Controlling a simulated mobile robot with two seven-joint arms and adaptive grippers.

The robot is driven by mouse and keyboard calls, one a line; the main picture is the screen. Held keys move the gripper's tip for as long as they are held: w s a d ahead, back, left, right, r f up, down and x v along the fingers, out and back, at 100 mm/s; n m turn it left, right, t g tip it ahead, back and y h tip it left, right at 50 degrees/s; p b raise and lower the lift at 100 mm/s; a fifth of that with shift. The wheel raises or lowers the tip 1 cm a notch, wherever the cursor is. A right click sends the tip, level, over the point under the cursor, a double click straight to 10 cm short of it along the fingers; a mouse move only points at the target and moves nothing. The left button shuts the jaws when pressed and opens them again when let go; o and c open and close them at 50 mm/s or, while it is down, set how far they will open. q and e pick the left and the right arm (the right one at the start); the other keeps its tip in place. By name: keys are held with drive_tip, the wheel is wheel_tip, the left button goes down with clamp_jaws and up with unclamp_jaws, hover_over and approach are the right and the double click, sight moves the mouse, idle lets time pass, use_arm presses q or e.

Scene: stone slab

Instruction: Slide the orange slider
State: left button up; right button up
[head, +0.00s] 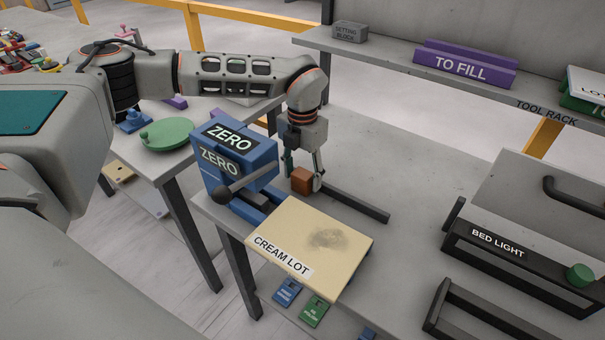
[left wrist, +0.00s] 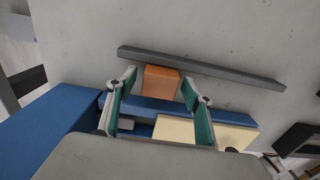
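The orange slider (head: 301,180) is a small block beside the blue ZERO fixture (head: 238,163), behind the cream slab marked CREAM LOT (head: 312,244). My left gripper (head: 303,176) points down at the slider. In the left wrist view, the orange slider (left wrist: 160,82) lies between the fingertips of my left gripper (left wrist: 159,84), which are open with a small gap on each side. The slider sits between a blue rail (left wrist: 180,111) and a dark grey bar (left wrist: 215,70). My right gripper is not in view.
The dark bar (head: 357,204) lies behind the slab on the bench. A BED LIGHT box (head: 500,246) stands at right. A tool rack (head: 400,73) runs along the back. Bare bench (head: 400,160) lies between.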

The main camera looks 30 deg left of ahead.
use_arm(q)
clamp_jaws()
drive_tip(key=d, duration=0.3)
drive_tip(key=s+d, duration=0.1)
drive_tip(key=d, duration=0.5)
drive_tip(key=shift+s+d, duration=0.15)
drive_tip(key=shift+d, duration=0.1)
drive_tip(key=shift+o, duration=0.7)
unclamp_jaws()
drive_tip(key=shift+r, duration=0.15)
wheel_tip(320, 180, up, 12)
